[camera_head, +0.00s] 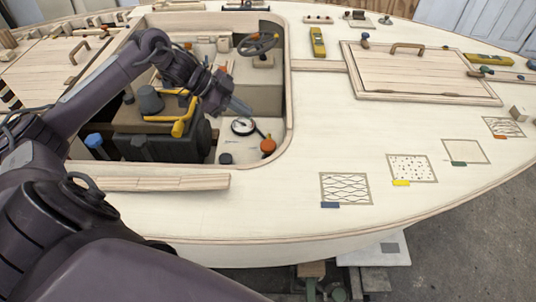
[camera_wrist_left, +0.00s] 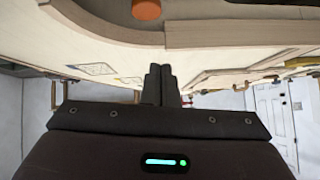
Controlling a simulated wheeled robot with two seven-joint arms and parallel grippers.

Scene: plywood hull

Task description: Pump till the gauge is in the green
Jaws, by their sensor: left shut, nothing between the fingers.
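A round gauge (camera_head: 243,126) with a black rim and white face sits in the cockpit opening; its needle and any green zone are too small to read. Beside it, to the lower right, is an orange knob (camera_head: 268,146) with a short dark lever. An orange round end (camera_wrist_left: 146,9) also shows at the top of the left wrist view. I cannot tell for certain which part is the pump handle. My left gripper (camera_head: 241,107) is shut and empty, above and close to the gauge in the picture. Its closed fingers show in the left wrist view (camera_wrist_left: 160,86). My right gripper is out of view.
A dark engine block (camera_head: 160,146) with a yellow crank (camera_head: 182,123) stands left of the gauge. A steering wheel (camera_head: 258,43) is behind. The wooden cockpit rim (camera_head: 291,100) bounds the opening. The deck right of it has a closed hatch (camera_head: 420,70) and marked squares.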

